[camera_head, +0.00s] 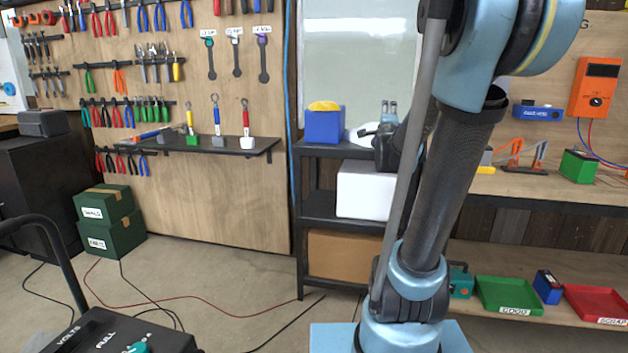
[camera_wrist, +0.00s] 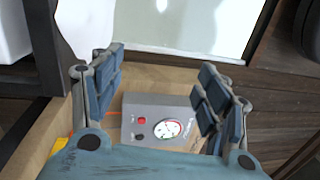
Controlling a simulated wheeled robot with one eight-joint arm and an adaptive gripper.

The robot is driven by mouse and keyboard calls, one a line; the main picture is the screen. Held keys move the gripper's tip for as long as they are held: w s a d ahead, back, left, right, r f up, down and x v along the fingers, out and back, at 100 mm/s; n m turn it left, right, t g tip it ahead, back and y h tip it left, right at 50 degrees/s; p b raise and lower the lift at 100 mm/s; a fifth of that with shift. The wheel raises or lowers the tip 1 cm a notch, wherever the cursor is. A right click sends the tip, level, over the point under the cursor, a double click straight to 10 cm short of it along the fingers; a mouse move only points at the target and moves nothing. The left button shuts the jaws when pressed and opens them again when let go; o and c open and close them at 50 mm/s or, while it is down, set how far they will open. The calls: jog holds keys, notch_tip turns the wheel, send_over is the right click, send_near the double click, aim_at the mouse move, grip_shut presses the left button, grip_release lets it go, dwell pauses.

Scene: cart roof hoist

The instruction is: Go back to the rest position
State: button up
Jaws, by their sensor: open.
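My gripper (camera_wrist: 160,88) is open, with its two jointed fingers spread apart in the wrist view. Between and beyond the fingers is a grey box (camera_wrist: 145,110) with a round dial and a red button. I see no object held in the fingers. In the head view my arm rises at right of centre and bends over at the top. Part of my gripper (camera_head: 388,113) shows behind the arm, near the shelf rack; the rest is hidden by the arm.
A dark shelf rack (camera_head: 322,208) holds a blue bin (camera_head: 323,127), a white box (camera_head: 365,193) and a cardboard box (camera_head: 340,256). Green crates (camera_head: 108,218) stand at left. Cables cross the open floor.

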jog(key=s+a+f+n+g+y, duration=0.3)
jog(key=s+a+f+n+g, duration=0.15)
jog(key=s+f+n, duration=0.35)
jog(key=s+a+f+n+g+y, duration=0.4)
jog(key=s+a+f+n, duration=0.2)
jog(key=f, duration=0.3)
jog(key=s+d+f+n+g+h, duration=0.1)
jog(key=s+f+n+g, duration=0.1)
jog(key=s+f, duration=0.2)
jog(key=s+d+f+n+g+h, duration=0.1)
jog(key=s+f, duration=0.4)
jog(key=s, duration=0.6)
jog(key=s+d+f+n+g+h, duration=0.1)
jog(key=s+f+n+g, duration=0.3)
jog(key=s, duration=0.4)
jog(key=shift+d+f+g, duration=0.5)
jog(key=shift+f+g, duration=0.1)
jog(key=shift+g, duration=0.15)
jog(key=shift+w+f, duration=0.2)
jog(key=shift+w, duration=0.2)
